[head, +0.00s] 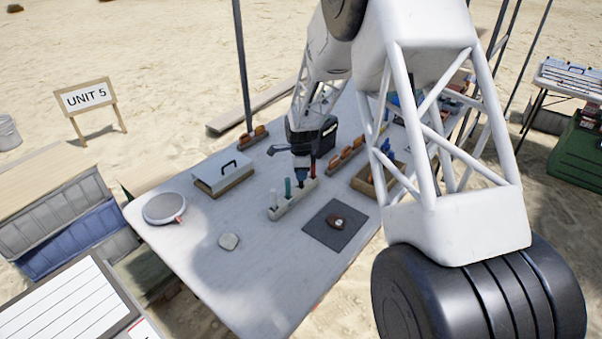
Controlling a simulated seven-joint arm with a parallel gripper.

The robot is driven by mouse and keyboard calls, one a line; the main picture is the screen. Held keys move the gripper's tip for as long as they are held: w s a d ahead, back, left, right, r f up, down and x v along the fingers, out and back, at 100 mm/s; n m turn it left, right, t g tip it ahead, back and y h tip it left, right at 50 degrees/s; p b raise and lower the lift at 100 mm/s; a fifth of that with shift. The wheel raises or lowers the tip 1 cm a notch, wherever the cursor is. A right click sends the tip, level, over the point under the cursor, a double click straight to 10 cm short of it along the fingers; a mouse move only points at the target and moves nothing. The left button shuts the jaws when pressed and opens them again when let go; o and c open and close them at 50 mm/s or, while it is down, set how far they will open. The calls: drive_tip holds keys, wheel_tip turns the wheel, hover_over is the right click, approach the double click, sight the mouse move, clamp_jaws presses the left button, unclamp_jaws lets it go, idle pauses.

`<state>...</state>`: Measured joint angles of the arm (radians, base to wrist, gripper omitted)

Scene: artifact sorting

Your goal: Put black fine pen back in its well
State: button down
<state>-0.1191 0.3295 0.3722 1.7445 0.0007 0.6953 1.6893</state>
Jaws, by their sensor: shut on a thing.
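A pale pen rack (294,199) stands near the middle of the table, with a white item at its left end, a teal pen (287,187) beside it and a red pen (313,166) towards the right end. My gripper (301,173) points down over the rack, between the teal and red pens. It is shut on a dark, thin thing, apparently the black fine pen (300,184), which looks upright at the rack. Whether its lower end is inside a well is too small to tell. The gripper hides its upper part.
A dark mat (318,236) with a brown artifact (335,221) lies in front of the rack. A wooden tray (364,186) stands right. The table's front left is clear.

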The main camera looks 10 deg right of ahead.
drive_tip(key=shift+f, duration=0.1)
drive_tip(key=c, duration=1.1)
unclamp_jaws()
drive_tip(key=shift+o, duration=0.2)
wheel_tip(320, 180, up, 12)
drive_tip(key=shift+r, duration=0.1)
idle(0.3)
